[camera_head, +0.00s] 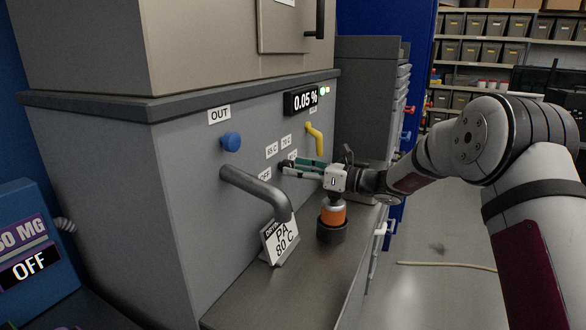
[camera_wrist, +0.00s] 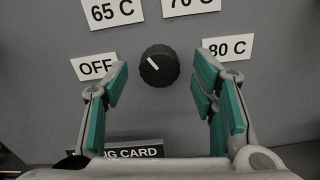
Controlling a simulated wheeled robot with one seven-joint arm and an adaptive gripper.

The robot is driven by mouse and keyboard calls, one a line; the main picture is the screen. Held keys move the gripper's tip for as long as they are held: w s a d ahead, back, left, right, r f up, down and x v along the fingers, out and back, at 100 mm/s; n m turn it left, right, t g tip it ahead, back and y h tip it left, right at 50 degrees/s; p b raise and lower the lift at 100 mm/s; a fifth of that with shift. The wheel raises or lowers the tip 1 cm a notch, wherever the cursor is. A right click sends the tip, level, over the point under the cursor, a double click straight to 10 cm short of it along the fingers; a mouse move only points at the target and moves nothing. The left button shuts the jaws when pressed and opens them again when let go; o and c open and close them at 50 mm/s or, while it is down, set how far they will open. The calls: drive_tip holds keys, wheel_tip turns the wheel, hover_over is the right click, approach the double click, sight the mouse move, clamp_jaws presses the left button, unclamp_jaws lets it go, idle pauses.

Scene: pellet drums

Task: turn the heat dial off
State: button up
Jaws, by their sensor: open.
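The heat dial (camera_wrist: 160,66) is a round black knob on the grey panel. Its white line points up and left, between the OFF label (camera_wrist: 95,67) and the 65 C label (camera_wrist: 112,12). A 70 C label (camera_wrist: 192,4) is above right and an 80 C label (camera_wrist: 228,48) is to the right. My gripper (camera_wrist: 162,82) is open, its teal-padded fingers on either side and slightly below the dial, with clear gaps to it. In the head view my gripper (camera_head: 290,167) reaches the panel and largely hides the dial there.
A grey pipe (camera_head: 258,190) sticks out left of my gripper, above a card reading PA 80 C (camera_head: 281,240). An orange-and-black container (camera_head: 332,220) stands below my gripper. A yellow handle (camera_head: 315,137) and blue knob (camera_head: 231,141) are on the panel.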

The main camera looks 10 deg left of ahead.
drive_tip(key=shift+x, duration=0.85)
drive_tip(key=shift+c, duration=0.2)
drive_tip(key=c, duration=1.1)
